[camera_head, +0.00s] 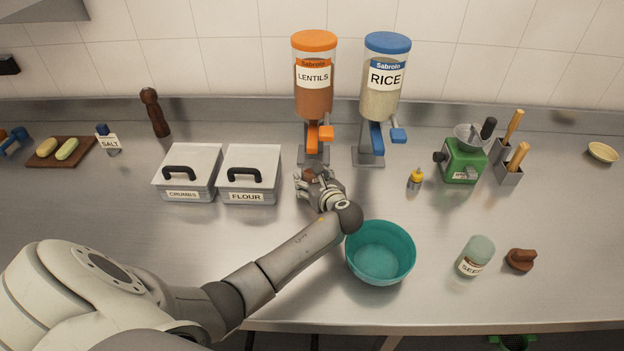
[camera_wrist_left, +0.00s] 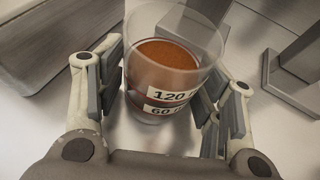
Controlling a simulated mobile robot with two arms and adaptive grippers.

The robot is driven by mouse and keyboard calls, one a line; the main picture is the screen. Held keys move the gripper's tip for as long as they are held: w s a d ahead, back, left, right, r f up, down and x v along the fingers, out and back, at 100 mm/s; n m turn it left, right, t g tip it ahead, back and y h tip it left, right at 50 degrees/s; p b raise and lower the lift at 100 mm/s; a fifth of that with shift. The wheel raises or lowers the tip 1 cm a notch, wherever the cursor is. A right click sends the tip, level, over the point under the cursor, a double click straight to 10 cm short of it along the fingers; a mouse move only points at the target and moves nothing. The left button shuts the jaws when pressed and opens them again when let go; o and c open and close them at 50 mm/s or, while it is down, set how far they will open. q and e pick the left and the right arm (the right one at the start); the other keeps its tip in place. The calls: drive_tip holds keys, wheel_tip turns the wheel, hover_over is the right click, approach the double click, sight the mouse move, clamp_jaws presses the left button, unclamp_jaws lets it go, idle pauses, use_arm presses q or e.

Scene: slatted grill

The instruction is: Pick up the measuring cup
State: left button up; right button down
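The measuring cup (camera_wrist_left: 172,75) is a clear cup with brown contents and white labels reading 120 and 60, seen in the left wrist view. It stands between the two fingers of my left gripper (camera_wrist_left: 170,105), with a finger close on each side. I cannot tell whether the pads press on it. In the head view my left gripper (camera_head: 318,187) is low over the counter in front of the lentils dispenser (camera_head: 314,95). Its fingers hide most of the cup there. My right gripper is not in view.
A teal bowl (camera_head: 380,255) stands just right of my left forearm. The flour box (camera_head: 249,175) and crumbs box (camera_head: 187,173) are to the left. The rice dispenser (camera_head: 381,95) is at the back. A seed jar (camera_head: 475,256) and green grinder (camera_head: 463,160) are farther right.

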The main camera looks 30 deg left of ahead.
use_arm(q)
drive_tip(key=c, duration=0.7)
drive_tip(key=shift+o, duration=0.2)
drive_tip(key=shift+r, duration=0.15)
